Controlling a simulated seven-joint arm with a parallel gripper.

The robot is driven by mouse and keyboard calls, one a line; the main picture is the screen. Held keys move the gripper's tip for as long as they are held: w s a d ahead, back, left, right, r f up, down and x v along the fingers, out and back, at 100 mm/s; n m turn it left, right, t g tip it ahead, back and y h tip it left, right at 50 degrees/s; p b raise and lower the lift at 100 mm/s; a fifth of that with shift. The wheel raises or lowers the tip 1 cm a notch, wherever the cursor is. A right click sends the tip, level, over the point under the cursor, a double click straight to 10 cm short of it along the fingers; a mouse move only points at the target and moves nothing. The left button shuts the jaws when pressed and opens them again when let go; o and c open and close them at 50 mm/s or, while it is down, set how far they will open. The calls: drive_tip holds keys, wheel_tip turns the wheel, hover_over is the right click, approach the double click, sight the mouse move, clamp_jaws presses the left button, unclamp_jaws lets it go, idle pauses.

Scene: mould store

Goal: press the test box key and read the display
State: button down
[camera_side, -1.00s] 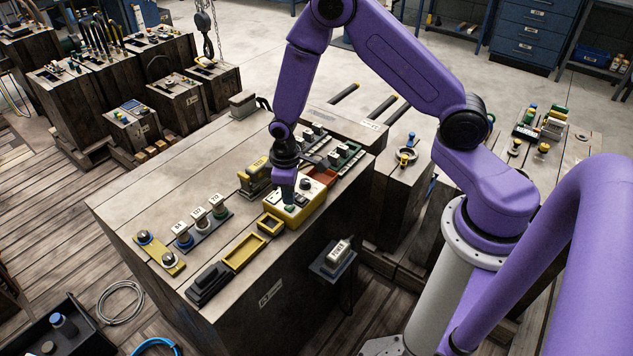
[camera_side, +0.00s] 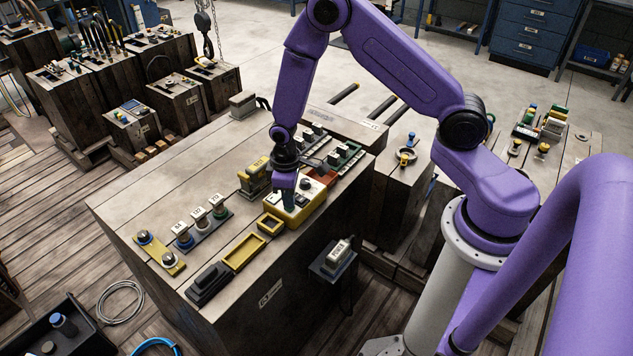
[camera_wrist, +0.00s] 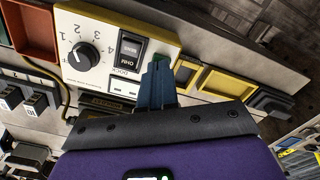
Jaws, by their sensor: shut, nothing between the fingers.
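The test box (camera_side: 313,192) is yellow with a cream top and sits near the right edge of the wooden block. In the wrist view its cream face (camera_wrist: 103,24) has a black dial (camera_wrist: 82,55) with numbers around it and a dark panel (camera_wrist: 129,46) marked OHM. A green key (camera_wrist: 158,58) shows just beyond my fingertips and is mostly hidden by them. My gripper (camera_side: 289,206) is shut and empty, pointing down at the box's near part. It also shows in the wrist view (camera_wrist: 157,66). I cannot tell whether the tips touch the key. No display reading is legible.
Yellow trays (camera_side: 244,252) and a dark block (camera_side: 208,284) lie left of the box. A yellow device (camera_side: 254,177) and a red tray (camera_side: 325,178) stand close to it. Several labelled plugs (camera_side: 200,226) stand in a rack.

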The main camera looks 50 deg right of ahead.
drive_tip(key=shift+f, duration=0.35)
idle(0.4)
drive_tip(key=shift+r, duration=3.5)
drive_tip(key=s+r+n, duration=0.3)
drive_tip(key=s+r, duration=0.5)
drive_tip(key=s, duration=0.5)
drive_tip(key=s+r+n, duration=0.3)
drive_tip(key=s+r, duration=0.6)
drive_tip(key=s, duration=0.4)
drive_tip(key=shift+s+a+r+n, duration=0.15)
drive_tip(key=shift+s+a+n, duration=0.05)
drive_tip(key=shift+s+n, duration=0.1)
